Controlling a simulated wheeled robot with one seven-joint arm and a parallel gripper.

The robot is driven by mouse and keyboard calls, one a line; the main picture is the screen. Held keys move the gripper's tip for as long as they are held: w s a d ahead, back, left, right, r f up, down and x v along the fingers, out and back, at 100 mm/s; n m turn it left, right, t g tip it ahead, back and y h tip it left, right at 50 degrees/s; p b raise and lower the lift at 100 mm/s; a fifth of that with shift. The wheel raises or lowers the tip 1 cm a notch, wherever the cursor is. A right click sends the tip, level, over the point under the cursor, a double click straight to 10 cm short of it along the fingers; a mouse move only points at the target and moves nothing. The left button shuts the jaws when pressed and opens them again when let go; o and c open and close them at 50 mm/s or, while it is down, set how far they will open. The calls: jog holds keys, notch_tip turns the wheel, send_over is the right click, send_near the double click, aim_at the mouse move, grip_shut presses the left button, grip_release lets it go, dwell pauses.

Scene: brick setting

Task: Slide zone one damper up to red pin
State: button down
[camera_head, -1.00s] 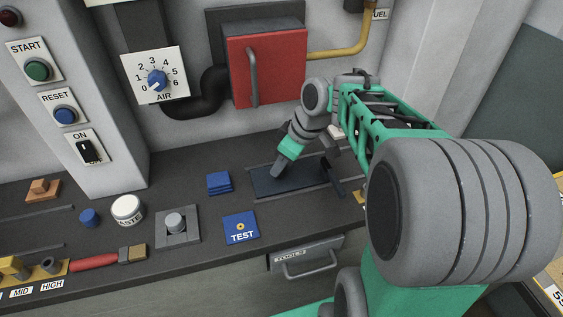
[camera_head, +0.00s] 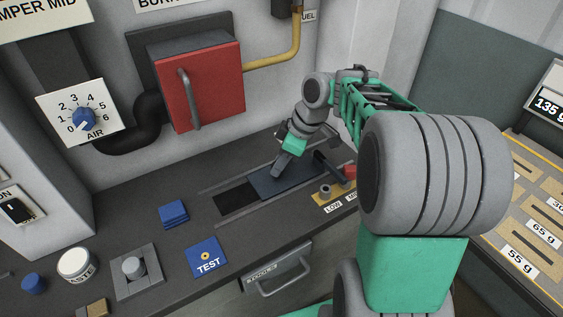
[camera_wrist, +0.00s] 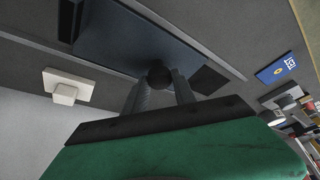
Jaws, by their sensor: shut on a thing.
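The zone one damper is a dark blue-grey flat plate (camera_head: 268,185) lying between rails on the counter. It also shows in the wrist view (camera_wrist: 130,40). My gripper (camera_head: 280,172) is shut on a dark round knob on the plate, seen between the fingers in the wrist view (camera_wrist: 158,76). A dark upright bar (camera_head: 327,164) stands by the plate's right end. The red pin (camera_head: 349,171) is a small red block just right of that bar, with a visible gap; my arm partly hides it.
A dark opening (camera_head: 237,198) shows left of the plate. A yellow strip (camera_head: 322,198) with a grey peg and LOW label lies in front. A blue TEST plate (camera_head: 207,257), blue stack (camera_head: 173,213) and red door (camera_head: 195,80) are to the left.

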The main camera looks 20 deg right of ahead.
aim_at(291, 179)
jog(key=shift+r, duration=0.1)
jog(key=c, duration=1)
grip_release()
jog(key=shift+c, duration=0.2)
jog(key=p+v, duration=0.1)
jog(key=v, duration=0.6)
jog(key=shift+d+r, duration=0.15)
jog(key=shift+r, duration=0.15)
jog(key=shift+s, duration=0.15)
